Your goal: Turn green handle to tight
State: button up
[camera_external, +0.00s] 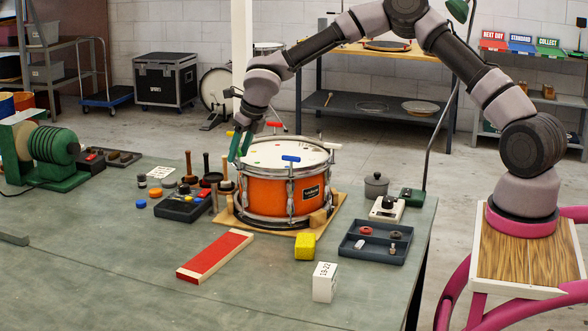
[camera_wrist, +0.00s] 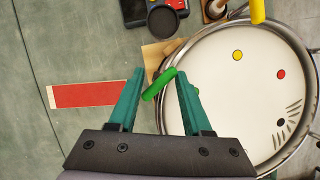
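The orange drum (camera_external: 283,196) with a white head stands on a wooden board on the bench. In the wrist view its head (camera_wrist: 235,90) fills the right side. The green handle (camera_wrist: 160,84) is a short bright green bar at the drum's rim, lying diagonally between my two teal fingers. My gripper (camera_wrist: 160,74) is open around it. The handle's upper right end is close to the right finger; I cannot tell whether they touch. In the external view my gripper (camera_external: 240,145) points down at the drum's left rim, and I cannot make out the green handle there.
Other drum handles are red (camera_external: 273,124) and blue (camera_external: 291,158); a yellow one (camera_wrist: 257,10) shows in the wrist view. A black control box (camera_external: 183,207) and mallets stand left of the drum. A red-and-white strip (camera_external: 215,256) and a yellow block (camera_external: 305,246) lie in front.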

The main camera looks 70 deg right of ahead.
jog(key=n+y, duration=0.1)
jog(key=n, duration=0.2)
jog(key=shift+w, duration=0.1)
jog(key=s+v, duration=0.1)
jog(key=v, duration=1.1)
jog(key=s+a+r+m+h, duration=0.1)
jog(key=s+a+r+m, duration=0.2)
jog(key=s+m, duration=0.4)
jog(key=s+a+r+m+h, duration=0.1)
jog(key=s+a+r+m, duration=0.3)
jog(key=s+m, duration=0.3)
jog(key=s+r, duration=0.1)
jog(key=s, duration=0.1)
jog(key=shift+s+m+g, duration=0.35)
jog(key=shift+m+g, duration=0.05)
jog(key=shift+r, duration=0.1)
